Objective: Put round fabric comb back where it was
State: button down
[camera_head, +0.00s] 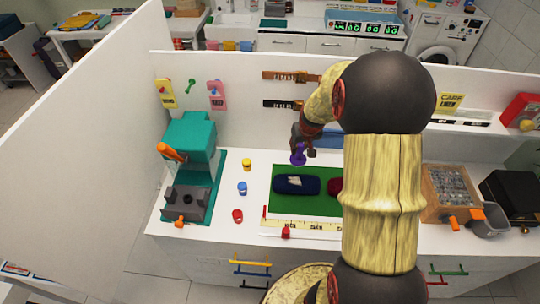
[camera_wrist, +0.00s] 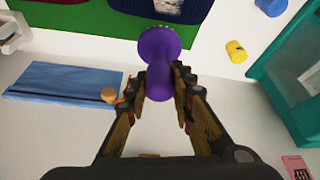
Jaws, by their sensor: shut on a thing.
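The round fabric comb is purple, with a wide round head and a narrower stem. It shows in the wrist view (camera_wrist: 160,45) and, small, in the head view (camera_head: 298,154). My gripper (camera_wrist: 161,82) is shut on its stem, with a fingertip on each side. In the head view my gripper (camera_head: 304,141) holds the comb above the white counter, near the back edge of the green mat (camera_head: 323,205). My arm hides part of the mat and the wall behind it.
A teal machine (camera_head: 190,147) stands at the left. Small yellow (camera_head: 247,164), blue (camera_head: 242,188) and red (camera_head: 237,216) pots line the counter. A dark blue pad (camera_head: 296,185) lies on the mat. A blue cloth (camera_wrist: 66,82) lies near the back wall. A grey-filled box (camera_head: 450,188) is at right.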

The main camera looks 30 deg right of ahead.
jog(key=shift+w+d+f, duration=0.45)
jog(key=shift+w+f, duration=1.75)
jog(key=shift+w, duration=0.1)
jog(key=shift+w+d+f, duration=0.4)
jog(key=shift+w+f, duration=1.75)
jog(key=shift+w, duration=0.1)
jog(key=shift+w+d+f, duration=0.45)
jog(key=shift+w+f, duration=1.75)
jog(key=shift+w, duration=0.1)
jog(key=shift+f+b, duration=0.25)
jog(key=shift+b, duration=0.1)
jog(key=c, duration=1.5)
grip_release()
jog(key=shift+r, duration=0.1)
jog(key=shift+c, duration=0.2)
